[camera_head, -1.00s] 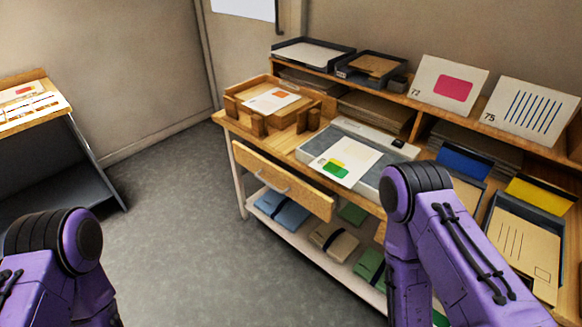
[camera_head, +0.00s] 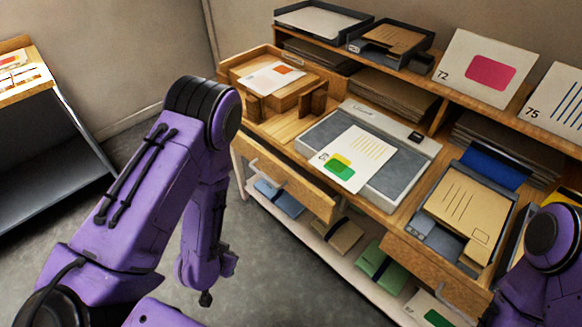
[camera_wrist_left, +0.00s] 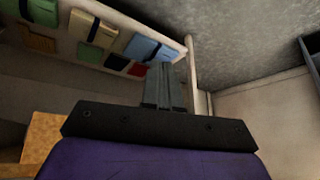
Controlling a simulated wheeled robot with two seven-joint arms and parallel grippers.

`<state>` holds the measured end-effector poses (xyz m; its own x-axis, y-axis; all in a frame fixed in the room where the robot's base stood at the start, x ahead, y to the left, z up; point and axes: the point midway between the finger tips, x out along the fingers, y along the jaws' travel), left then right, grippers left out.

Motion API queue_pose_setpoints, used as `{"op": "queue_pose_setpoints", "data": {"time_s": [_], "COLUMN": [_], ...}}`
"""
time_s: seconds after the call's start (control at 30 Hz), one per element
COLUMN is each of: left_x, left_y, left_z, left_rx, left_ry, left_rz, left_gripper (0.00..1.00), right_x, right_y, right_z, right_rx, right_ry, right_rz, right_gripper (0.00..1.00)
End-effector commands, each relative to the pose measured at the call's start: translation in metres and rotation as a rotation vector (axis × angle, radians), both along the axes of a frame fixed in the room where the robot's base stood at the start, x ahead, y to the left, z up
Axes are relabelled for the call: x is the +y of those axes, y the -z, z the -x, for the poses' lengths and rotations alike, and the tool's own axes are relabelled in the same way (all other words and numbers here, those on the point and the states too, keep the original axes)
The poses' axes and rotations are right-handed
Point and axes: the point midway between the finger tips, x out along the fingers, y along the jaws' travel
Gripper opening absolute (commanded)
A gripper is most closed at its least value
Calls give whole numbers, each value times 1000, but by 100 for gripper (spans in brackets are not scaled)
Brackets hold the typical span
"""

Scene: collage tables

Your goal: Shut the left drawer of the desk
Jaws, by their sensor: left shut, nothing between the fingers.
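The desk's left drawer (camera_head: 290,178) is pulled out below the desktop, its wooden front and pale handle showing in the head view. My left arm is bent beside it, on the left. My left gripper (camera_wrist_left: 165,86) shows in the wrist view with its grey fingers together and nothing between them. The lower shelf lies beyond the fingers in that view, and I see no contact with the drawer. A wooden piece (camera_wrist_left: 42,135) at lower left there may be part of the drawer; I cannot tell. My right gripper is out of view.
The desktop holds a wooden tray (camera_head: 262,112), a grey device (camera_head: 405,178) with a printed card, and a dark tray of envelopes (camera_head: 465,215). A lower shelf (camera_head: 300,235) holds several banded bundles. Another table (camera_head: 45,82) stands at far left, with open floor between.

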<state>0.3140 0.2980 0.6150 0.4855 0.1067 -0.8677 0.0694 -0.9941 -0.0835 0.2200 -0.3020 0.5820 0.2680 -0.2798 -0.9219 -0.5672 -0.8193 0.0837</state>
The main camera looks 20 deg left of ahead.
Motion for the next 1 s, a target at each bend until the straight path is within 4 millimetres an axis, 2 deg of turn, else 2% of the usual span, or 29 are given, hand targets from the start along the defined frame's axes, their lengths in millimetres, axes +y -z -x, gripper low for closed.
{"op": "queue_pose_setpoints", "data": {"time_s": [0.03,0.1,0.13,0.23,0.3,0.4,0.47,0.57,0.9,1.0], "left_x": [1,1,2,8,13,20,22,19,-1,-7], "left_y": [-13,-47,-63,-112,-138,-159,-163,-157,-106,-96], "left_z": [-44,-91,-107,-139,-148,-151,-152,-159,-206,-221], "left_rx": [-81,-179,-217,-307,-337,-349,-350,-350,-348,-351], "left_ry": [234,620,774,1210,1427,1609,1657,1674,1669,1668], "left_rz": [-65,-214,-291,-564,-726,-873,-910,-920,-914,-915], "left_gripper": [0,0,0,0,0,0,0,0,0,0], "right_x": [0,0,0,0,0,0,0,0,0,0], "right_y": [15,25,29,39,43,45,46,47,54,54], "right_z": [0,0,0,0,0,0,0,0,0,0], "right_rx": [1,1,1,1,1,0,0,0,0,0], "right_ry": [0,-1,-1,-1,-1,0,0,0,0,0], "right_rz": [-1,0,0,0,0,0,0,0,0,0], "right_gripper": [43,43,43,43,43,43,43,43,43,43]}}
